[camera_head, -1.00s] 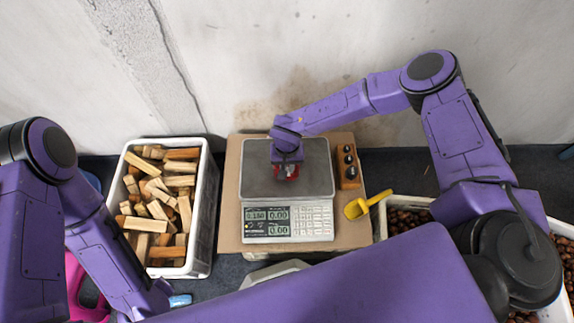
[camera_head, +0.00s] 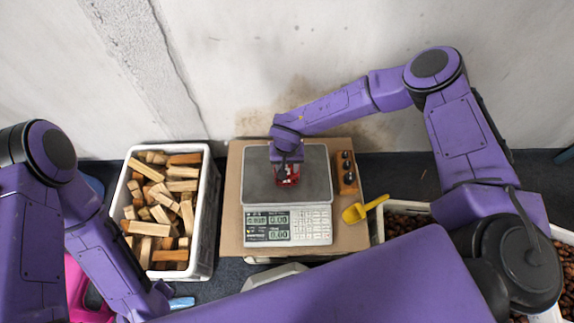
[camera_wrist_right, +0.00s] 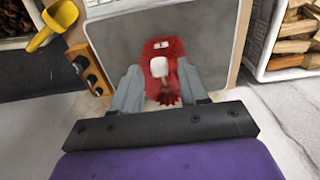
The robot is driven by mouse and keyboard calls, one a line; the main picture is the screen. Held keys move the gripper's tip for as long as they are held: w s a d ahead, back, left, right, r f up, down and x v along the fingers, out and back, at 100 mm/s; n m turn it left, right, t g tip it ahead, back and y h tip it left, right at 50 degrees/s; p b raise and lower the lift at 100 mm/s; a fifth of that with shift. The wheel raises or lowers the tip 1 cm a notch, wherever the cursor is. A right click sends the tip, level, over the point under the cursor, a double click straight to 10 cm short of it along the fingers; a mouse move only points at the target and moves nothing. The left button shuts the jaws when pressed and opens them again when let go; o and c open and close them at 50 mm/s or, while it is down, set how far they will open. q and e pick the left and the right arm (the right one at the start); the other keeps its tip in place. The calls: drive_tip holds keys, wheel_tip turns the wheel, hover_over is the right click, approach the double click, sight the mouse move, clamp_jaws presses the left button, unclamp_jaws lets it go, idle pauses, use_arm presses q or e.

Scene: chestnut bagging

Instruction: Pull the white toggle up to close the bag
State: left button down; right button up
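A red mesh bag (camera_head: 293,179) stands on the metal plate of the white scale (camera_head: 318,228), partly hidden under my right gripper (camera_head: 287,172). In the right wrist view the red bag (camera_wrist_right: 160,48) shows from above with a small white label. The white toggle (camera_wrist_right: 159,67) sits on the bag between the two grey fingers of my right gripper (camera_wrist_right: 159,72). The fingers are apart, one on each side of the toggle, with red showing between them and it. My left arm is at the left of the head view; its gripper does not show.
A white crate (camera_head: 208,220) of wood pieces stands left of the scale. A wooden block with dark knobs (camera_head: 346,173) and a yellow scoop (camera_head: 355,213) lie to its right. A crate of chestnuts (camera_head: 400,212) is further right, partly behind my arm. A concrete wall rises behind.

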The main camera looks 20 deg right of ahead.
sight(287, 168)
wheel_tip(287, 168, up, 11)
drive_tip(key=shift+f, duration=0.2)
idle(0.4)
idle(0.3)
drive_tip(key=s+d+f+m+t+h, duration=0.3)
drive_tip(key=s+d+f+m+t, duration=0.1)
drive_tip(key=s+d+f+m, duration=0.45)
drive_tip(key=s+d+f+n, duration=0.2)
drive_tip(key=s+d, duration=0.2)
drive_tip(key=s, duration=0.4)
drive_tip(key=s+d+f+n, duration=0.1)
drive_tip(key=s+d+n, duration=0.2)
drive_tip(key=s, duration=0.5)
drive_tip(key=shift+s+d+f+g, duration=0.35)
drive_tip(key=shift+d+g, duration=0.05)
drive_tip(key=shift+d, duration=0.25)
